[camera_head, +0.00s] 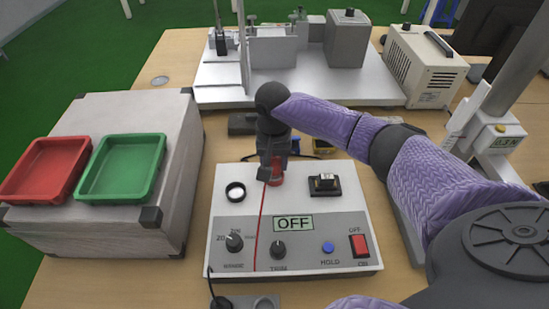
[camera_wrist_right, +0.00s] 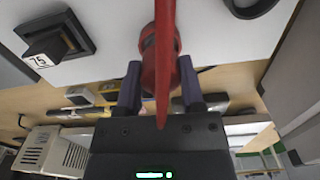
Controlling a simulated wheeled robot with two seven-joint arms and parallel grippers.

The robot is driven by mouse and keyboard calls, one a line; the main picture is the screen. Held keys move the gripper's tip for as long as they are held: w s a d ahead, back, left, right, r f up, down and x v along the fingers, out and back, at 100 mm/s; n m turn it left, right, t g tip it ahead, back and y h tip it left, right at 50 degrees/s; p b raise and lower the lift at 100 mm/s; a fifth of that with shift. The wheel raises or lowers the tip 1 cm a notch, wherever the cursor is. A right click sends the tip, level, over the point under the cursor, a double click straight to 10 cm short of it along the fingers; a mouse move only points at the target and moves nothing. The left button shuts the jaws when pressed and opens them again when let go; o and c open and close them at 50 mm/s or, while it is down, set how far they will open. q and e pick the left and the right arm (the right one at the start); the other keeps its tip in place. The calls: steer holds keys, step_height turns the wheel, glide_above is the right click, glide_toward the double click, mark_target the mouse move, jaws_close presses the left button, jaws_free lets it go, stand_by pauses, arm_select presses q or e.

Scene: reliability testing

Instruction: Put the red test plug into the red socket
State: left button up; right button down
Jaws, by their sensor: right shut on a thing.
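The grey test box (camera_head: 345,213) stands on the table and its display reads OFF. My right gripper (camera_head: 270,174) is shut on the red test plug (camera_wrist_right: 153,74), over the back part of the box top. A red lead (camera_head: 259,228) runs from the plug down across the box front. Red parts (camera_head: 277,178) show at the box top beside the fingers, where the red socket appears to be. The gripper and lead hide part of this spot, so I cannot tell whether the plug is in the socket or just above it. My left gripper is not in view.
A black round socket (camera_head: 235,191) and a black block (camera_head: 324,185) flank the gripper on the box top. Red (camera_head: 43,170) and green (camera_head: 126,168) trays sit on a crate at left. A metal fixture (camera_head: 300,88) and a beige unit (camera_head: 421,66) stand behind.

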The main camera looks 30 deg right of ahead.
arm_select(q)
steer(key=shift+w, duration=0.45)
arm_select(e)
steer(key=shift+f, duration=0.1)
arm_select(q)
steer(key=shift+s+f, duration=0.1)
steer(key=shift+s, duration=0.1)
arm_select(e)
steer(key=shift+f, duration=0.25)
steer(key=shift+f, duration=0.25)
steer(key=shift+c, duration=2.4)
jaws_free()
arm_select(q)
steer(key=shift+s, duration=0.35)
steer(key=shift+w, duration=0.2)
